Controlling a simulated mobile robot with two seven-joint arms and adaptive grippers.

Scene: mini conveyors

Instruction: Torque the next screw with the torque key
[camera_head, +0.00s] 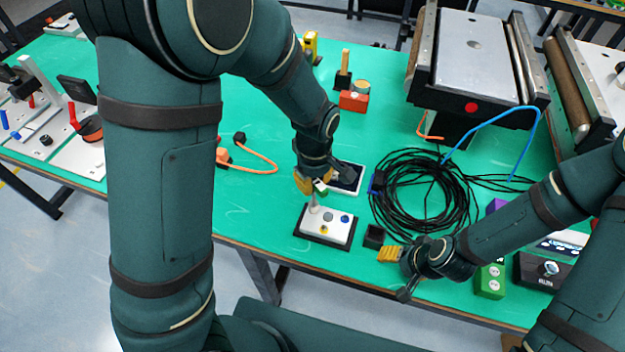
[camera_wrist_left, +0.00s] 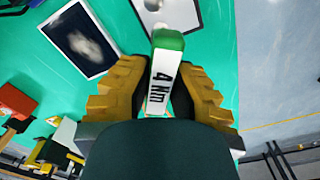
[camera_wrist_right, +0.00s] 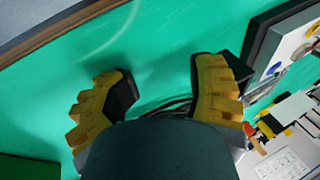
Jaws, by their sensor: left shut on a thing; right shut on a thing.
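My left gripper (camera_head: 309,184) is shut on the torque key (camera_wrist_left: 161,85). The key is white with a green band and reads "4 Nm". In the head view its green part (camera_head: 320,187) shows below the fingers, above the left part of the white screw plate (camera_head: 338,233). The plate lies on a black base and bears grey, blue and yellow round spots. I cannot tell whether the key's tip touches a screw. My right gripper (camera_head: 388,254) is low over the table, right of the plate. In the right wrist view its fingers (camera_wrist_right: 160,90) stand apart, with no held thing visible between them.
Coiled black cable (camera_head: 415,195) fills the table to the right. A green two-button box (camera_head: 490,281) sits near the front right edge. A conveyor (camera_head: 475,60) stands behind. The table's left middle is mostly clear.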

